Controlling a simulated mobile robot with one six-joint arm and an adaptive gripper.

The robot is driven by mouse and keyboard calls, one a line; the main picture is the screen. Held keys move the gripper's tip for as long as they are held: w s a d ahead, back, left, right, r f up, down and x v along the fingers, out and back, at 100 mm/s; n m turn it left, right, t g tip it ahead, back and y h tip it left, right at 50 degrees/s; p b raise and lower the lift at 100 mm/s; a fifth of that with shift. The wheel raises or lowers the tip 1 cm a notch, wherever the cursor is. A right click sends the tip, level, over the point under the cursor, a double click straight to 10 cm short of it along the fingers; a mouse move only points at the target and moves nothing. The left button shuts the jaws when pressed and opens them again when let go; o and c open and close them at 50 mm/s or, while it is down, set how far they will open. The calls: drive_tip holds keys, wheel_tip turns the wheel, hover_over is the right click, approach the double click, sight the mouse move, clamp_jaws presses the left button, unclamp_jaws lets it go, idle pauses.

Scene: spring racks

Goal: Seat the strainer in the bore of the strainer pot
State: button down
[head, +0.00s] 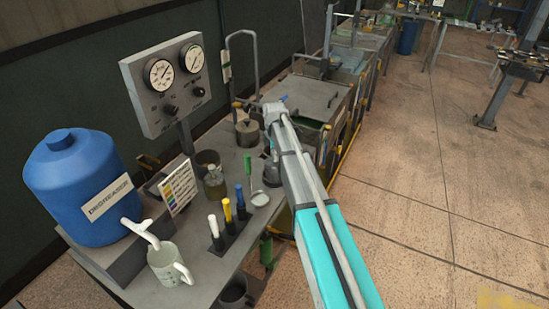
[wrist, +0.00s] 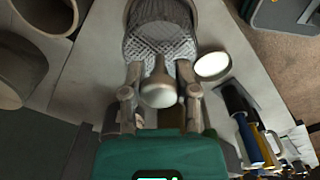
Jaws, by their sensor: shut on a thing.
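The strainer (wrist: 160,40) is a grey mesh basket with a rounded rim and a pale, round-ended handle (wrist: 158,92). My gripper (wrist: 158,88) is shut on that handle, one finger on each side. The mesh lies beyond the fingers at the top centre of the wrist view. In the head view my gripper (head: 271,160) is low over the bench, with a dark rounded shape below it. Two open cylinders, (wrist: 45,14) and (wrist: 18,75), stand to the left in the wrist view; I cannot tell which is the strainer pot. What is under the strainer is hidden.
A white round dish (head: 260,198) and a rack (head: 232,232) with coloured handles stand close by on the bench.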

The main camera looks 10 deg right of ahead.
drive_tip(key=shift+r+p, duration=1.45)
drive_tip(key=shift+r, duration=0.1)
drive_tip(key=s+r+p, duration=0.9)
drive_tip(key=s, duration=0.5)
drive_tip(key=shift+d+r+p, duration=0.2)
drive_tip(key=shift+r+p, duration=0.15)
drive_tip(key=shift+p, duration=0.05)
wheel_tip(320, 180, down, 9)
drive_tip(key=b, duration=0.9)
